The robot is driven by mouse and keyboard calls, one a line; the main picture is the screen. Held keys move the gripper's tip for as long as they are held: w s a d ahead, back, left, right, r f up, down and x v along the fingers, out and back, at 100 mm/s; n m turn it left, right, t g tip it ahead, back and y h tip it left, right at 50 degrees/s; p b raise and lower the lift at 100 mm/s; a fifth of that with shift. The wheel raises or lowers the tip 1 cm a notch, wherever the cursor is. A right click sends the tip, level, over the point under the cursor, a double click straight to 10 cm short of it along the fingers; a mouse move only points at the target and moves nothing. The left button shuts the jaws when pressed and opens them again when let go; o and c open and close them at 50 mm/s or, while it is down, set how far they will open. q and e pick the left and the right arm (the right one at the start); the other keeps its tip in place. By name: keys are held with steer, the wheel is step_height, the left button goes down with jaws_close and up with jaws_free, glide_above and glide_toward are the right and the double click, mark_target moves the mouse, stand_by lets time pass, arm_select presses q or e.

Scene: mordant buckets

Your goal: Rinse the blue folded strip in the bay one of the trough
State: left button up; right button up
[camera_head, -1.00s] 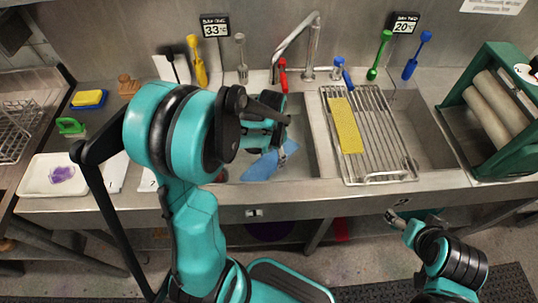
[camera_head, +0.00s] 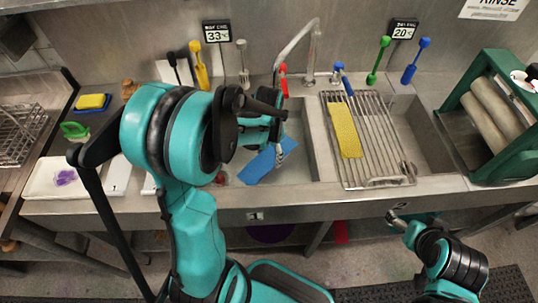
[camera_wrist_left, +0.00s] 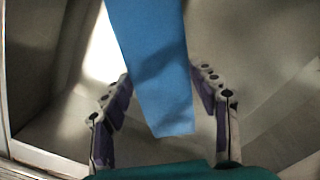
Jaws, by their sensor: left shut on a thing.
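My left gripper (camera_head: 280,152) is shut on the blue folded strip (camera_head: 258,167) over the left basin of the steel trough, under the sign reading 33°C (camera_head: 216,32). The strip slants down to the left of the fingers in the head view. In the left wrist view the strip (camera_wrist_left: 155,70) runs between the two fingers of the left gripper (camera_wrist_left: 164,88), with pale basin walls behind. Whether its lower end touches water or the basin floor is unclear. My right gripper (camera_head: 397,218) is low in front of the trough, too small to read.
A wire rack (camera_head: 384,150) with a yellow strip (camera_head: 345,130) lies across the trough's right part. The faucet (camera_head: 312,50) arches behind the left basin. A green roller press (camera_head: 492,100) stands at right. A white tray (camera_head: 45,187) is at left.

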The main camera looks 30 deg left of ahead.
arm_select(q)
steer(key=shift+r+p, duration=2.8)
steer(key=shift+r, duration=1.15)
steer(key=shift+r, duration=0.1)
step_height(320, 180, up, 5)
steer(key=p, duration=0.4)
glide_above(269, 157)
steer(key=shift+s, duration=0.1)
